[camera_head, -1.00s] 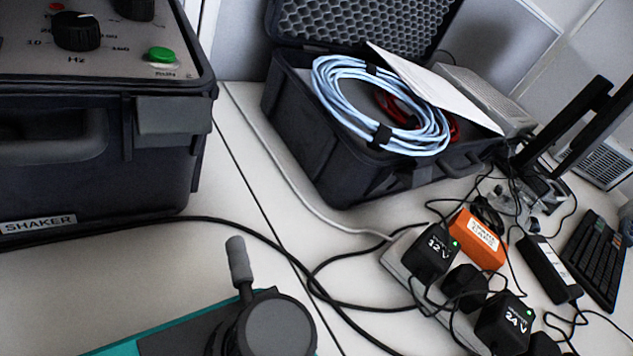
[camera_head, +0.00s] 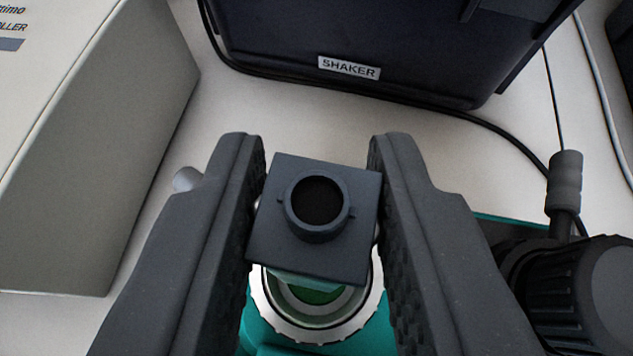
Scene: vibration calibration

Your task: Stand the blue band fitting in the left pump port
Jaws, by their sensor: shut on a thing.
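My gripper (camera_head: 316,165) is shut on a dark fitting (camera_head: 272,205), with one finger on each side. The fitting shows a square plate, a little turned, with a round collar and a dark hole facing me. No blue band shows on it; its far side is hidden. Just beyond and partly covered by the plate is a silver ring (camera_head: 364,318) with green inside, on a teal body (camera_head: 262,338). It looks like a port, but I cannot tell which one, nor whether the fitting touches it.
A dark case labelled SHAKER (camera_head: 349,68) stands at the back, with a black cable (camera_head: 440,101) along its foot. A pale controller box (camera_head: 95,150) stands at the left. A dark ribbed knob or motor (camera_head: 590,280) with an upright grey handle (camera_head: 565,178) is close at the right.

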